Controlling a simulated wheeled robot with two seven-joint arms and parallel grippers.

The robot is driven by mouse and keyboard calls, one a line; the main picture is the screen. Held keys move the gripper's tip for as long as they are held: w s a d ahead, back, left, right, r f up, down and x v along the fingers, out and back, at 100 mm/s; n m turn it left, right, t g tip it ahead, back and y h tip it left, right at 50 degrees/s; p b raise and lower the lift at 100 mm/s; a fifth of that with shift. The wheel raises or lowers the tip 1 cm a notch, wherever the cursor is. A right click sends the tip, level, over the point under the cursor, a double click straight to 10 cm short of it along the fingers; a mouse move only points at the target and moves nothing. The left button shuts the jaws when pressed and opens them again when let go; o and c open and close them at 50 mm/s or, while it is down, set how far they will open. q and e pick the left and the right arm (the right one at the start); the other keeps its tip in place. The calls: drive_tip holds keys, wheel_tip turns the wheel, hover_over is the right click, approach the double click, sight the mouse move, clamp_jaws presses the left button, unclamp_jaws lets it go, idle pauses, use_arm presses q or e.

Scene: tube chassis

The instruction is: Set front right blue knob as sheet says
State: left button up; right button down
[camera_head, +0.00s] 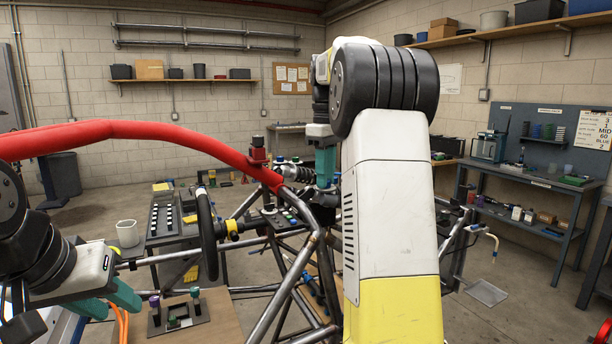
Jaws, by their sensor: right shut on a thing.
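A white sheet (594,130) hangs on the right wall board, with large text that seems to read "MID", "60", "BLUE" and some digits. My right gripper (325,180) points down behind my right arm at the chassis's far side, its teal fingers closed. A small patch of blue (337,175) shows beside its fingertips, apparently a blue knob; the held part is mostly hidden.
The tube chassis (300,258) with a red padded bar (150,131) and steering wheel (207,235) fills the middle. A blue workbench (540,185) stands right.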

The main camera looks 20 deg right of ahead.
drive_tip(key=n, duration=0.6)
drive_tip(key=shift+n, duration=0.3)
idle(0.4)
drive_tip(key=c, duration=1.2)
unclamp_jaws()
drive_tip(key=shift+r, duration=3.9)
drive_tip(key=shift+s, duration=0.1)
